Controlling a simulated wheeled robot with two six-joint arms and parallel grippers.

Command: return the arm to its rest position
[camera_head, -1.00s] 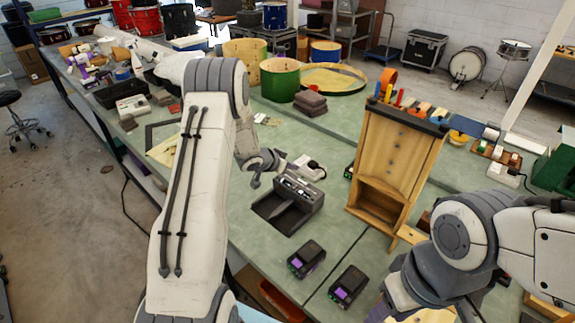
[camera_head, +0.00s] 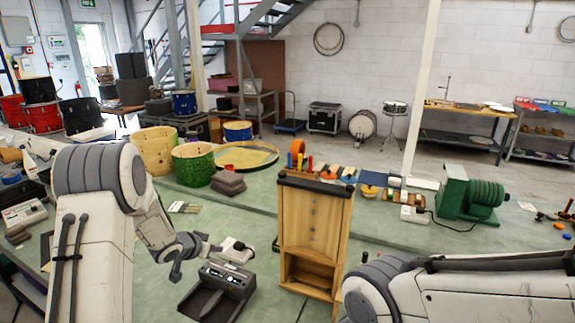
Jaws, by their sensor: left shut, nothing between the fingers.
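My left arm (camera_head: 100,215) comes in from the left and reaches over the green bench. My left gripper (camera_head: 177,268) is at its end, small and dark, shut and empty. It is above the bench, just left of a dark device with a tray (camera_head: 228,280); I cannot tell the exact gap. My right arm (camera_head: 470,290) lies across the lower right corner. Its gripper is outside the picture.
A wooden cabinet (camera_head: 313,235) stands upright on the bench between my arms. Behind are a green drum shell (camera_head: 193,165), a wooden shell (camera_head: 154,150), a large hoop (camera_head: 246,156) and stacked dark pads (camera_head: 228,182). A green machine (camera_head: 468,195) stands at right.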

